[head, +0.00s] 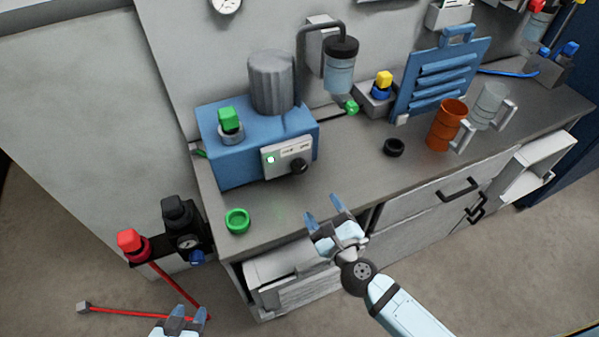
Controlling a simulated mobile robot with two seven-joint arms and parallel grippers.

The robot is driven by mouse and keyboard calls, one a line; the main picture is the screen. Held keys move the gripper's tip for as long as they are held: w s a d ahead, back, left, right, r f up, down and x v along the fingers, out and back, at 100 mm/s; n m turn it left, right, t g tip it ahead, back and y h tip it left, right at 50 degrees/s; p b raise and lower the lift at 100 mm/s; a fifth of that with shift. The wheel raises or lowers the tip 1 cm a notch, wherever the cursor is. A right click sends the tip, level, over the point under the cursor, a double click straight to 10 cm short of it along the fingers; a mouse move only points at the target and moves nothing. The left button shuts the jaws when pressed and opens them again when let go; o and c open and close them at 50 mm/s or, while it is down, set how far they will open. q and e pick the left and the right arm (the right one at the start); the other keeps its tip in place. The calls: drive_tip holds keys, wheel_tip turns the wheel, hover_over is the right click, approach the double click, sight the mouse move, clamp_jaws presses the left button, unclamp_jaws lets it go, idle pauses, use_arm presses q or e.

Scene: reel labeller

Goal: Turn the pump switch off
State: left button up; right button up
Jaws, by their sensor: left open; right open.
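The blue pump unit (235,165) stands at the left end of the grey bench, with a grey ribbed motor (271,82) on top. On its front is a pale panel (284,157) with a lit green lamp (270,160) and a black knob (299,166). The knob's exact setting is too small to read. My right gripper (330,206) is open and empty near the bench's front edge, below and right of the knob and apart from it. My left gripper (188,314) is open at the bottom edge of the picture, low and away from the bench; only its tip end shows.
A green ring (237,221) and a black ring (393,147) lie on the bench. An orange mug (446,124), a clear mug (488,105) and a blue louvred panel (441,78) stand to the right. A red-handled valve (131,243) is at lower left. Bench space before the knob is clear.

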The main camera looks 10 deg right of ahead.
sight(301, 169)
drive_tip(key=w, duration=0.4)
drive_tip(key=w+a, duration=0.1)
drive_tip(key=w, duration=0.3)
drive_tip(key=w+a+p, duration=0.1)
drive_tip(key=w, duration=0.4)
drive_tip(key=shift+w+a, duration=0.1)
drive_tip(key=shift+a, duration=0.15)
drive_tip(key=shift+c, duration=0.4)
drive_tip(key=c, duration=0.8)
drive_tip(key=shift+c, duration=0.2)
